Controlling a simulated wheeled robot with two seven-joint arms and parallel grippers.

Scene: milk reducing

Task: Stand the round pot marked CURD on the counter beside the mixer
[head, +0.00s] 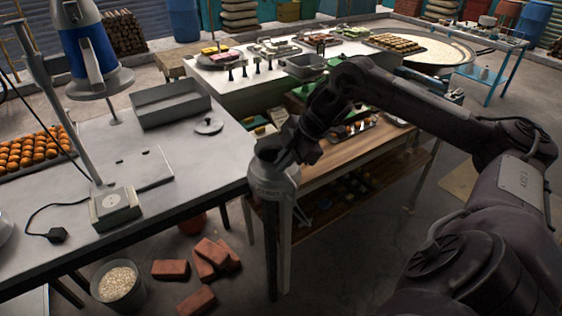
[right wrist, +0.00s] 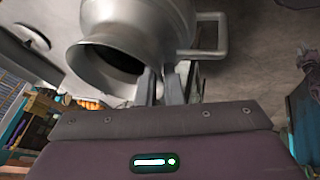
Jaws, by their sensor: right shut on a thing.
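A grey metal round pot (head: 273,183) is at the right end of the grey counter (head: 215,170), in front of its corner in the head view. Faint marking shows on its side, too small to read. My right gripper (head: 297,148) is shut on the pot near its top. In the right wrist view the pot (right wrist: 150,22) shows its open mouth and a side handle (right wrist: 222,38), with the fingers (right wrist: 162,88) close by its rim. I cannot tell whether the pot touches the counter. The mixer, blue and grey (head: 90,50), stands at the counter's upper left. My left gripper is not in view.
A grey tray (head: 170,103), a lid (head: 208,126) and a scale-like box (head: 115,208) with a cord are on the counter. Orange pastries (head: 35,152) lie at the left. Bare counter is left of the pot. Bricks (head: 205,262) and a bucket (head: 118,285) are on the floor.

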